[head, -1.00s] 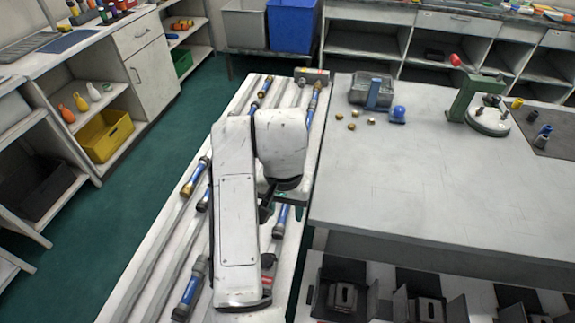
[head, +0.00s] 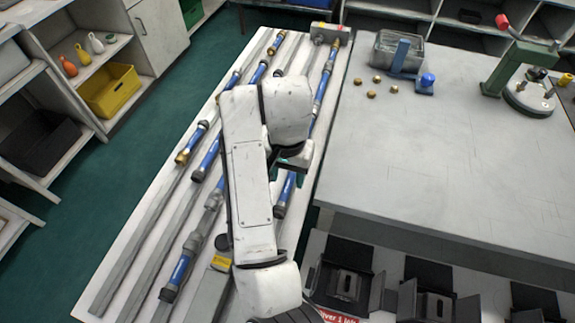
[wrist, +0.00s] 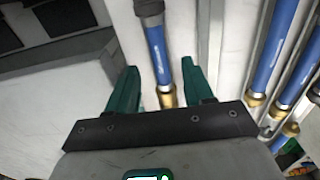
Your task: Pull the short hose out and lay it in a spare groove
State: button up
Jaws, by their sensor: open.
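My gripper (wrist: 160,72) has two green fingers, spread apart. In the wrist view a blue hose (wrist: 158,52) with a dark collar at its far end and a brass end lies between and below the fingers, with no visible contact. In the head view my gripper (head: 291,165) is partly hidden by my arm, above the right side of a white grooved rack (head: 105,283). A blue hose (head: 287,193) shows just below it. Several other blue hoses lie in the grooves, including one at the near left (head: 180,268). I cannot tell for certain which is the short hose.
A grey workbench (head: 430,160) stands right of the rack, holding a metal box (head: 398,52), brass fittings and a green stand (head: 515,70). Black brackets (head: 345,285) lie on a lower shelf. Green floor is clear left of the rack.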

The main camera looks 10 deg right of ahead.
aim_at(287, 186)
jog(key=shift+f, duration=1.85)
grip_shut()
